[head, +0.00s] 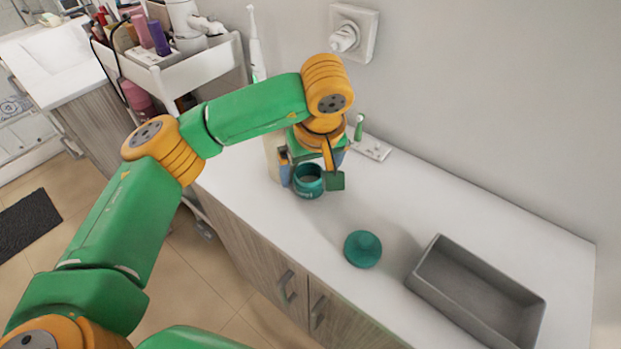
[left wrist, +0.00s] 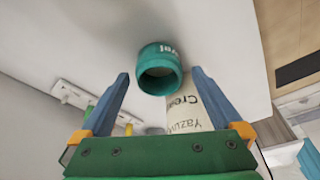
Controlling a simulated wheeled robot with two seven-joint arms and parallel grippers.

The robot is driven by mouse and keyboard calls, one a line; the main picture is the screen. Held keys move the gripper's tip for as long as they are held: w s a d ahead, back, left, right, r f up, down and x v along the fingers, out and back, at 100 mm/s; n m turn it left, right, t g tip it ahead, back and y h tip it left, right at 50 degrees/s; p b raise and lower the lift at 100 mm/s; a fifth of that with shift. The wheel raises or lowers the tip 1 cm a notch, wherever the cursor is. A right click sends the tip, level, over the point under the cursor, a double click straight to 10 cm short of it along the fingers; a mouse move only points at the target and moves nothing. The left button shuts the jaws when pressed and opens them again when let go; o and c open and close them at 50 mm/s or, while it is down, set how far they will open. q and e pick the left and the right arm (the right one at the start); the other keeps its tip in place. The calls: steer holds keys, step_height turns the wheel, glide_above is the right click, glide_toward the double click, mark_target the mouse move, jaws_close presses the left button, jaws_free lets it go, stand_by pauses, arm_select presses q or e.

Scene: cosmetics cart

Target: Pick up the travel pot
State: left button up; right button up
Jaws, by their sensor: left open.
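The travel pot (head: 308,188) is a small teal open jar with pale lettering, standing uncovered on the white counter. In the left wrist view the pot (left wrist: 160,70) shows its open mouth, centred just beyond the fingertips. My left gripper (head: 312,163) is open and empty above the pot, its blue fingers to either side; I cannot tell whether they touch it. The fingers also show in the left wrist view (left wrist: 160,76). My right gripper is not in view.
A cream container with dark lettering (left wrist: 209,104) stands close beside the pot, partly hidden by my gripper. A grey tray (head: 436,250) sits at the right. A green brush head on a white base (head: 372,149) and a cosmetics cart (head: 205,68) stand behind.

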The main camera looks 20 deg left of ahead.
mark_target(309, 180)
arm_select(q)
steer(key=x, duration=0.2)
steer(key=shift+w+a+f, duration=0.15)
steer(key=shift+w+f, duration=0.1)
steer(key=shift+s, duration=0.1)
steer(key=shift+c, duration=1.3)
steer(key=shift+r, duration=0.1)
steer(key=c, duration=1.2)
